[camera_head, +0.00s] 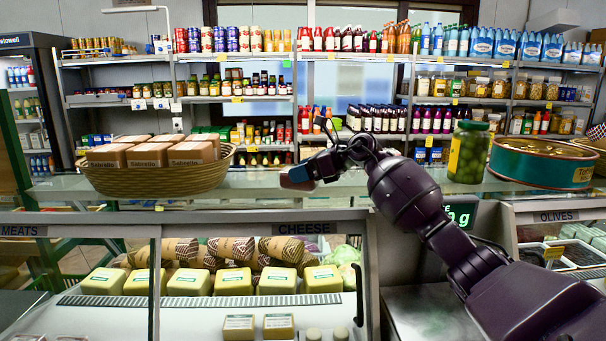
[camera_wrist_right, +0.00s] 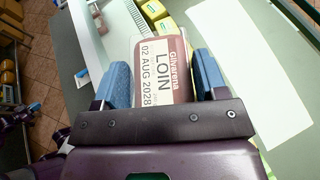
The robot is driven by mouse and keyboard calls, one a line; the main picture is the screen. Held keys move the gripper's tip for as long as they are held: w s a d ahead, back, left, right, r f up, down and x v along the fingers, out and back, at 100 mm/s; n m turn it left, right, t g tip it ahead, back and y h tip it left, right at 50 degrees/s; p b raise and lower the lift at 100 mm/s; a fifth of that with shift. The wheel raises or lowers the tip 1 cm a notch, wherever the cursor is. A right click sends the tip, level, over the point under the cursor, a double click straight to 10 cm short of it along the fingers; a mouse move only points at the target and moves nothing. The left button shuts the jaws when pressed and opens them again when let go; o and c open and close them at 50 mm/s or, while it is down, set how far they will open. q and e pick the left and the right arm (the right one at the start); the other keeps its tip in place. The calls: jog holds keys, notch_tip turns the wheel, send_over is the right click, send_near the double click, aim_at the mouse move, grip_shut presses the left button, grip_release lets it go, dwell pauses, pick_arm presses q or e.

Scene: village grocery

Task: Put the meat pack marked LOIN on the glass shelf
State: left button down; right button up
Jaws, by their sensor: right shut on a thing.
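The meat pack marked LOIN (camera_wrist_right: 165,70) sits between the two blue fingers in the right wrist view. It has a dark red wrapper and a white label reading LOIN and 02 AUG 2028. My right gripper (camera_head: 300,177) is shut on it, just over the glass shelf (camera_head: 250,186) in the head view. The pack is too small there to make out clearly, and I cannot tell whether it touches the glass. The pale glass also shows under the gripper in the right wrist view (camera_wrist_right: 225,65). My left gripper is not in view.
A wicker basket of brown boxes (camera_head: 150,180) stands on the shelf to the left. A jar of green olives (camera_head: 468,153) and a large round tin (camera_head: 543,163) stand to the right. The glass between basket and jar is clear apart from my arm. A cheese case (camera_head: 305,229) lies below.

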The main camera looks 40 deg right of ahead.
jog(key=shift+f, duration=0.35)
jog(key=shift+f, duration=0.15)
jog(key=o, duration=1.1)
jog(key=shift+c, duration=0.2)
jog(key=v, duration=1.2)
jog(key=shift+s, duration=0.1)
